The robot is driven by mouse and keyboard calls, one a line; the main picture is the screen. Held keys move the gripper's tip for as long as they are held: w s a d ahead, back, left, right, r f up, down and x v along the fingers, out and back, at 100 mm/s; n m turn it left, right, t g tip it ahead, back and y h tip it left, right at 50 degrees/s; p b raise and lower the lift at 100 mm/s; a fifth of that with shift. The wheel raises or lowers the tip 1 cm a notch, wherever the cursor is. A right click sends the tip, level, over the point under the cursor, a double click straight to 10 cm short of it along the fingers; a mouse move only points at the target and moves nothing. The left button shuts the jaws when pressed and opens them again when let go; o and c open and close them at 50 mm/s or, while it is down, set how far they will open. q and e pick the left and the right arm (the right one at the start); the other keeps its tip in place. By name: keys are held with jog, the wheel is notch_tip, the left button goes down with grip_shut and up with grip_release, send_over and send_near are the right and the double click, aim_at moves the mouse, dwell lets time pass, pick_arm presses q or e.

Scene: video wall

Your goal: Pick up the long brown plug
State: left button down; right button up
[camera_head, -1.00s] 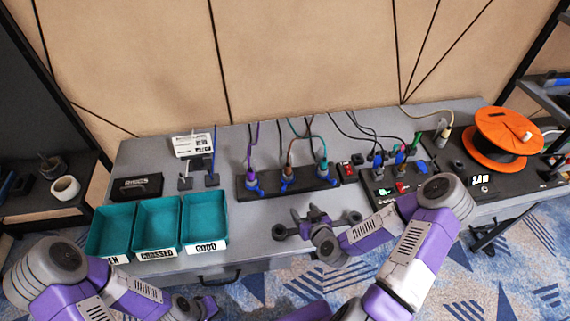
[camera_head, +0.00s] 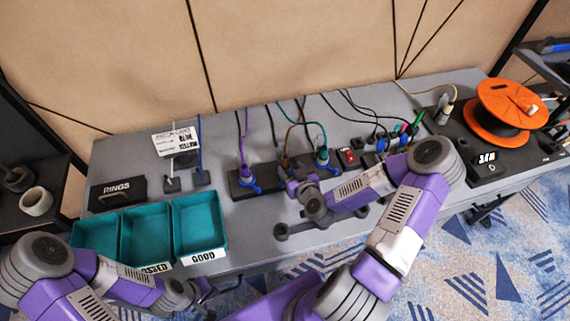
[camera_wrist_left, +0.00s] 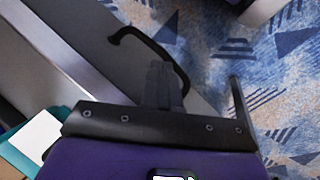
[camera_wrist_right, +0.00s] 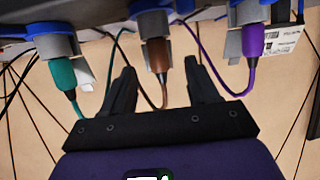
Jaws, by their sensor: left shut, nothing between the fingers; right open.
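The brown plug (camera_wrist_right: 157,54) stands in a blue-collared socket of the black strip (camera_head: 243,187), its brown cord hanging off it in the right wrist view. In the head view its top (camera_head: 285,162) shows just behind my right gripper (camera_head: 289,186), which hides most of it. My right gripper is open; in the right wrist view its fingers (camera_wrist_right: 160,78) lie on either side of the plug's line, apart from it. My left gripper (camera_head: 208,288) is shut and empty by the table's front edge; its fingers (camera_wrist_left: 161,80) are together in the left wrist view.
Teal bins (camera_head: 172,237) stand at the front left. A grey round-ended part (camera_head: 320,226) lies before the strip. An orange reel (camera_head: 506,108) is at the right.

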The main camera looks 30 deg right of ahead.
aim_at(287, 162)
jog(key=x, duration=0.5)
jog(key=shift+d+r, duration=0.1)
jog(key=shift+r, duration=0.1)
grip_shut()
